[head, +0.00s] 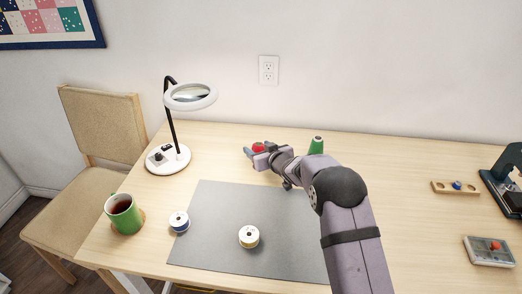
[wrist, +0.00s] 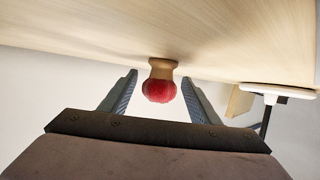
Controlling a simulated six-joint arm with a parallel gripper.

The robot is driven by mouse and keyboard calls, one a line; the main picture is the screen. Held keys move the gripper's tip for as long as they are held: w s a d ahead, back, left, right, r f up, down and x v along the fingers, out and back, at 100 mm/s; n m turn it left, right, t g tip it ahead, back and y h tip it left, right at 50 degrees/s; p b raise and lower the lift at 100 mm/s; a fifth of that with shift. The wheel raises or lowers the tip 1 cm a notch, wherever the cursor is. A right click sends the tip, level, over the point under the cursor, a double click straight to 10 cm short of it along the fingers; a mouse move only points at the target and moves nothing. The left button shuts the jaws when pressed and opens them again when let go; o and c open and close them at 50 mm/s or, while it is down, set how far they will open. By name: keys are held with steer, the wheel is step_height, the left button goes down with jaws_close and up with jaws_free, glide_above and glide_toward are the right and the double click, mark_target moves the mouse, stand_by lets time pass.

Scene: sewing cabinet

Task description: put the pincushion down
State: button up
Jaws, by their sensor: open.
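The pincushion is a red ball-shaped cushion on a wooden foot. In the wrist view the pincushion (wrist: 160,88) stands on the tabletop, between the two open fingers of my gripper (wrist: 160,92), with a gap visible on each side. In the head view the pincushion (head: 258,147) shows as a red shape at the back of the table, partly hidden by my gripper (head: 252,152). Its wooden foot cannot be made out in the head view.
A green thread cone (head: 317,146) stands right of my gripper, close to my arm. A magnifier lamp (head: 168,160) stands to the left. The grey mat (head: 215,205) lies in front, with a spool (head: 249,237) on it. A green mug (head: 123,214) is at front left.

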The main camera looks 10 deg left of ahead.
steer(key=shift+r, duration=0.3)
steer(key=shift+s+d, duration=0.1)
steer(key=shift+s, duration=0.05)
steer(key=v, duration=1.1)
steer(key=shift+s+d+r+b, duration=0.1)
steer(key=shift+s+d+b, duration=0.05)
steer(key=shift+s+b, duration=0.15)
